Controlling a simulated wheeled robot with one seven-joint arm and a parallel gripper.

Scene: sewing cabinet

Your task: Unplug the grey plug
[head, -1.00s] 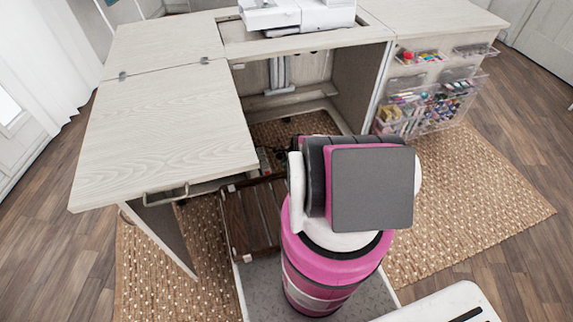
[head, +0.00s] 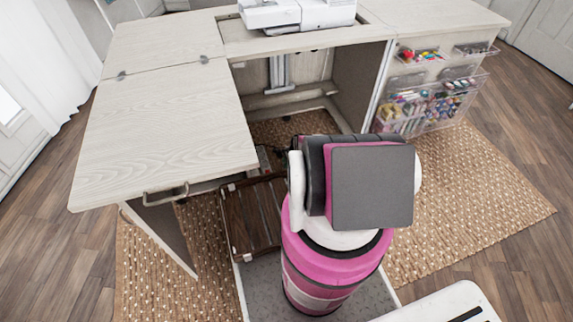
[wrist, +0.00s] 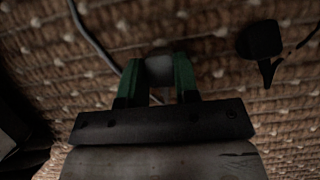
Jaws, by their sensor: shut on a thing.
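My gripper (wrist: 158,72) shows in the wrist view with its two green fingers close together. They are shut on a small pale grey piece, which looks like the grey plug (wrist: 159,66). Most of the plug is hidden between the fingers. A grey cable (wrist: 92,38) runs from the top left down toward the left finger. Whether the plug sits in a socket does not show. In the head view, my arm hides the gripper and the plug. A dark strip-like object (head: 264,158) lies on the rug under the cabinet, partly hidden.
A black plug (wrist: 262,40) with a cord lies to the right in the wrist view. In the head view, the cabinet's folding leaf (head: 165,130) overhangs at left. A brown slatted panel (head: 252,222) is left of my arm. Door bins (head: 430,108) stand at right.

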